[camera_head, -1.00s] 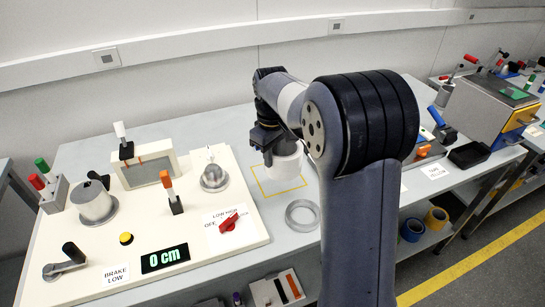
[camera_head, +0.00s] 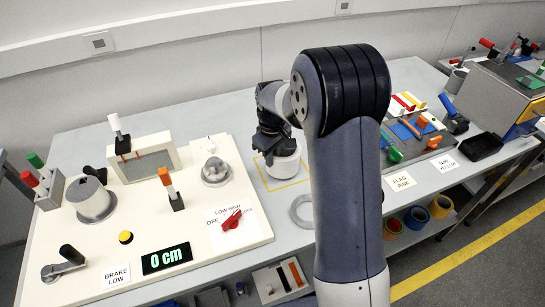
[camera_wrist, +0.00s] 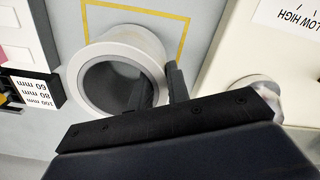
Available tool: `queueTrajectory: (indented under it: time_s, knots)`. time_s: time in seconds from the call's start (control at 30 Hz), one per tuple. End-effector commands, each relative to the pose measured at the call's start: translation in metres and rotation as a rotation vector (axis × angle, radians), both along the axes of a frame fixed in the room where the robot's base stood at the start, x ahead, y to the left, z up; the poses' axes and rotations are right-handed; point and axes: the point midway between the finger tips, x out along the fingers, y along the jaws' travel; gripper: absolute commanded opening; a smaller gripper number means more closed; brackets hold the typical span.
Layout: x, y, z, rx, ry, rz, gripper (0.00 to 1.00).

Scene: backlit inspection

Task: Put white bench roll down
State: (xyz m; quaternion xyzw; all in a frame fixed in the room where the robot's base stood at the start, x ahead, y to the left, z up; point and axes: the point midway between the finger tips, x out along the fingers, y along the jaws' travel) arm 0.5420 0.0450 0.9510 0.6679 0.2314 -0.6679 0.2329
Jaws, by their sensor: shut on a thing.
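The white bench roll (camera_head: 284,167) is at the yellow square outline (camera_head: 263,186) on the grey bench, right of the cream panel. It is upright in the head view, and its open round end shows in the wrist view (camera_wrist: 88,88). My gripper (camera_head: 273,148) is over the roll from above, shut on its wall. In the wrist view one finger (camera_wrist: 158,88) is inside the bore and the other outside. Whether the roll's underside touches the bench cannot be told.
A grey ring (camera_head: 303,211) lies in front of the outline. The cream panel (camera_head: 110,235) with levers, knobs and a red switch (camera_head: 232,219) is close on the left. Coloured tools and a label card (camera_head: 398,181) are on the right. Bare bench lies behind the roll.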

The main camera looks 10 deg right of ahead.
Motion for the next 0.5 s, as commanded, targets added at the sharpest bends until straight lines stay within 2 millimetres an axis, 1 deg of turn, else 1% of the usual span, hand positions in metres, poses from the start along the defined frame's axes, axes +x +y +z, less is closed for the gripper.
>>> queueTrajectory:
  time_s: [0.1,0.33,0.47,0.5]
  knots:
    - [0.0004,0.0,-0.0077,0.0,-0.001,0.0,0.0]
    - [0.0007,0.0,-0.0083,0.0,-0.004,0.0,0.0]
    - [0.0006,0.0,-0.0121,0.0,-0.003,0.0,0.0]
    - [0.0002,0.0,-0.0125,0.0,-0.001,0.0,0.18]
